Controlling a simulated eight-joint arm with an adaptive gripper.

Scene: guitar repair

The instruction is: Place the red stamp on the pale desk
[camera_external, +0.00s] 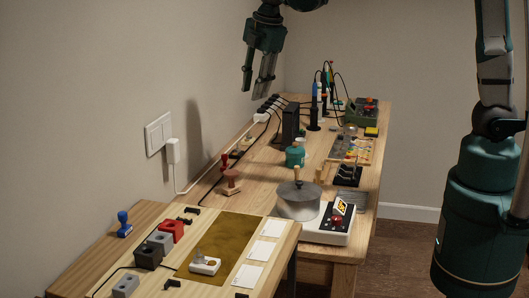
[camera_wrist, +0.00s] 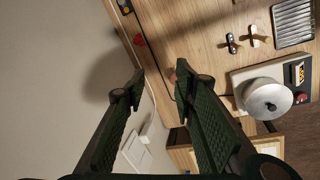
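The red stamp (camera_external: 225,161) stands upright on the far wooden workbench, near the wall, behind a larger brownish-pink stamp (camera_external: 232,182). A small red shape in the wrist view (camera_wrist: 139,41) looks like the red stamp, beyond the fingertips. The pale desk (camera_external: 62,272) is the nearer wooden surface at lower left in the external view. My gripper (camera_external: 256,91) is in the air above the workbench, well above the stamps. In the wrist view its two fingers are spread with nothing between them (camera_wrist: 158,82).
A blue stamp (camera_external: 123,224), grey and red blocks (camera_external: 171,231) and an olive mat (camera_external: 232,239) occupy the pale desk. A lidded pot (camera_external: 298,203) stands on a white scale-like device on the workbench (camera_external: 372,185). Black cables and a wall socket (camera_external: 158,133) are along the wall.

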